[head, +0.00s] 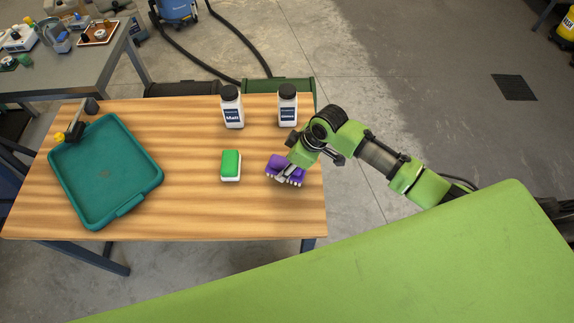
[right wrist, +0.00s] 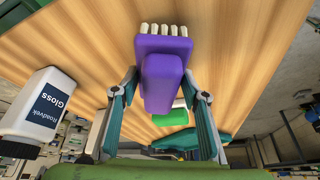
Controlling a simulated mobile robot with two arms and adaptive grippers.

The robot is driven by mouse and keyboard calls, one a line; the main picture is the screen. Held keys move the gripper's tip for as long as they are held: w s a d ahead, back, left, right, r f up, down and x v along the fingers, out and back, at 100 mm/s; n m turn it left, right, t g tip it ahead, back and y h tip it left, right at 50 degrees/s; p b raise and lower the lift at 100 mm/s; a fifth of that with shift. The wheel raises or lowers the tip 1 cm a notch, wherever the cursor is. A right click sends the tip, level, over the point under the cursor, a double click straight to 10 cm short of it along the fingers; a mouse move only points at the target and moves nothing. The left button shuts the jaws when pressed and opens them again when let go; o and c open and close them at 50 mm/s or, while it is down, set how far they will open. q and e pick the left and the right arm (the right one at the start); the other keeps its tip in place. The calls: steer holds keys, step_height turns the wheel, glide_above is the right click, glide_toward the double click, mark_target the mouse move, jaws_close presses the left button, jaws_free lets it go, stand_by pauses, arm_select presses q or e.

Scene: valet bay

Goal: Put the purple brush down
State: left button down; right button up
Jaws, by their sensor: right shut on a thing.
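The purple brush (head: 273,169) is in my right gripper (head: 287,172), over the right end of the wooden table (head: 190,215). In the right wrist view the brush (right wrist: 166,80) sits between the two fingers (right wrist: 165,100), its pale bristle tufts showing at its far end. My right gripper is shut on it. I cannot tell whether the brush touches the table. My left gripper is in no view.
A green and white sponge (head: 231,163) lies left of the brush. Two white bottles with black caps, one on the left (head: 232,108) and one on the right (head: 288,106), stand at the back edge. A teal tray (head: 104,218) lies at the left. Bare wood lies between tray and sponge.

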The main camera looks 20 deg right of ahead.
steer(key=shift+f, duration=0.55)
steer(key=o, duration=1.1)
steer(key=shift+f, duration=0.15)
steer(key=shift+r, duration=0.35)
steer(key=v, duration=1.1)
steer(key=shift+s+d+r+b, duration=0.15)
steer(key=shift+d+r+b, duration=0.05)
steer(key=shift+r+b, duration=0.15)
steer(key=shift+f, duration=0.1)
